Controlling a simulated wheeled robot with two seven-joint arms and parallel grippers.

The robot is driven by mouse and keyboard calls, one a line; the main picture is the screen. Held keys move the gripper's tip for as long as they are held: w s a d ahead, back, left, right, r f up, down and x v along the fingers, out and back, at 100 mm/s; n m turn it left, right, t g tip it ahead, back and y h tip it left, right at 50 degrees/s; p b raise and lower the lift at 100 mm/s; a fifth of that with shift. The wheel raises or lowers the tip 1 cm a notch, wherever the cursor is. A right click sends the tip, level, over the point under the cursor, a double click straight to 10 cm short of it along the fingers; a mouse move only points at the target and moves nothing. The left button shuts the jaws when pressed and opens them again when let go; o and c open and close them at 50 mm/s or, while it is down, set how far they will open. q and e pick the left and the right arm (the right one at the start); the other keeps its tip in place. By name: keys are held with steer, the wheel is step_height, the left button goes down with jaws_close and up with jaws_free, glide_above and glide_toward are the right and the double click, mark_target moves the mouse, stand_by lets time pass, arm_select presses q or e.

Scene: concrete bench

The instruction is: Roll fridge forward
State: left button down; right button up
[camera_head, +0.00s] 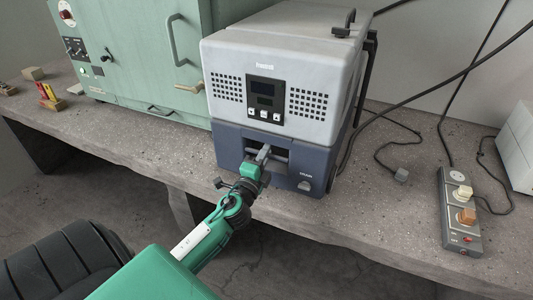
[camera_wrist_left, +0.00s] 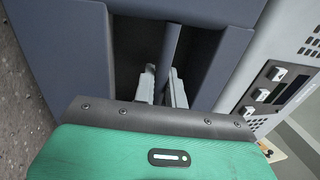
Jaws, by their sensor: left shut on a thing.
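The fridge (camera_head: 321,122) is a boxy unit on the bench, light grey above and dark blue below, with a small display and buttons on its front. A recess in the dark blue lower front holds a bar-like handle (camera_wrist_left: 171,42). My left gripper (camera_head: 264,153) reaches into this recess. In the left wrist view, my left gripper (camera_wrist_left: 163,78) has its two fingers shut on the bar, one on each side. The fridge also shows in the left wrist view (camera_wrist_left: 65,50). My right gripper is out of view.
The concrete bench (camera_head: 385,195) has bare room right of the fridge and along its front edge. A green cabinet (camera_head: 140,50) stands close on the left. A power strip (camera_head: 447,215) with plugs lies at right. Black cables (camera_head: 430,100) run behind and beside the fridge.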

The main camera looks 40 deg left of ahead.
arm_select(q)
steer(key=shift+s+d+f, duration=0.1)
steer(key=shift+f, duration=0.25)
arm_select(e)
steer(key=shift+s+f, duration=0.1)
arm_select(q)
steer(key=c, duration=1.6)
jaws_free()
steer(key=shift+o, duration=0.2)
steer(key=shift+s+r, duration=0.25)
steer(key=shift+w, duration=0.1)
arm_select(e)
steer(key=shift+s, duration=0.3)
arm_select(q)
steer(key=b+v, duration=0.3)
steer(key=v, duration=1.1)
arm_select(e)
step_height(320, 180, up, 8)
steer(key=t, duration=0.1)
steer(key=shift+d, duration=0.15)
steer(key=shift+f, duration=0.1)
